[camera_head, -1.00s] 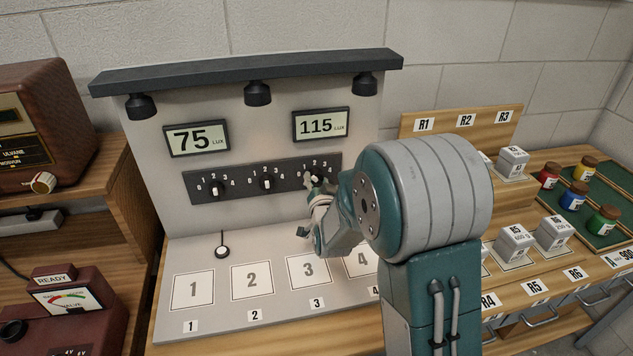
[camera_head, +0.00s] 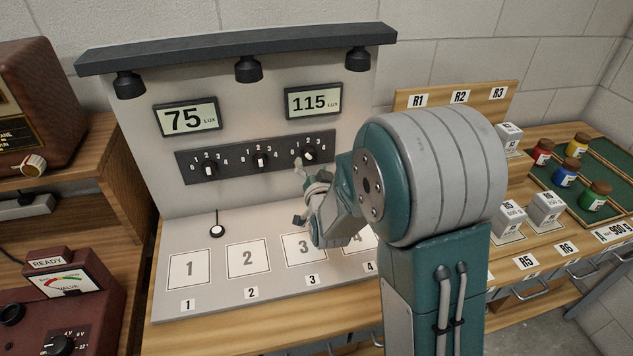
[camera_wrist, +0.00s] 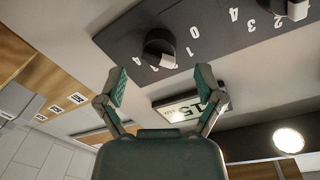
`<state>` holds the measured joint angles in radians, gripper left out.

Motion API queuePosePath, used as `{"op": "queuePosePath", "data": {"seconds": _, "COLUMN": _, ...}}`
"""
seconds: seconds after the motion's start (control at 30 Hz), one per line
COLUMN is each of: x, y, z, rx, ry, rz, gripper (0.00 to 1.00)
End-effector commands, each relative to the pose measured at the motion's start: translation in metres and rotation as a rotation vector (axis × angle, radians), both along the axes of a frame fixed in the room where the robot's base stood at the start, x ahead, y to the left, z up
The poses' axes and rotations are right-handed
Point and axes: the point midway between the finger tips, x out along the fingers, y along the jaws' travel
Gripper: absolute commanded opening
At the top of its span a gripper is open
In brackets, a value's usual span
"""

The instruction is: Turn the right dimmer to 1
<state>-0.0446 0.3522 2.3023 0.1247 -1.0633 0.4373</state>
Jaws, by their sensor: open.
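The right dimmer (camera_head: 310,156) is a black knob with a white pointer, on the dark strip below the 115 LUX display (camera_head: 314,102). In the wrist view, which is turned over, this dimmer (camera_wrist: 159,44) is beyond the fingertips. Its pointer sits between the 1 and the 3, about where the 2 belongs. My gripper (camera_head: 299,192) is open and empty, in front of and just below the dimmer. In the wrist view my gripper (camera_wrist: 160,82) has its two fingers wide apart, with no contact with the knob visible.
The middle dimmer (camera_head: 261,160) and left dimmer (camera_head: 209,168) share the strip. The left display (camera_head: 187,117) reads 75 LUX. Lamps hang from the top bar (camera_head: 240,48). A panel with numbered squares (camera_head: 247,260) lies below. Grey weights (camera_head: 545,207) and jars stand at right.

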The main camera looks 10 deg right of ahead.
Motion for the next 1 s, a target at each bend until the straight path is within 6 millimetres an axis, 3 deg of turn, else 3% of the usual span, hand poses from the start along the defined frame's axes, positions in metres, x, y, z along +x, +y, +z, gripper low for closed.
{"op": "queuePosePath", "data": {"seconds": 0.2, "x": -0.047, "y": 0.004, "z": 0.001, "rx": 0.0, "ry": 0.001, "rz": 0.0, "gripper": 0.86}}
{"op": "queuePosePath", "data": {"seconds": 0.4, "x": -0.076, "y": 0.006, "z": 0.001, "rx": 0.0, "ry": 0.001, "rz": 0.0, "gripper": 0.86}}
{"op": "queuePosePath", "data": {"seconds": 1.0, "x": -0.083, "y": 0.006, "z": 0.001, "rx": -0.001, "ry": 0.002, "rz": 0.0, "gripper": 0.86}}
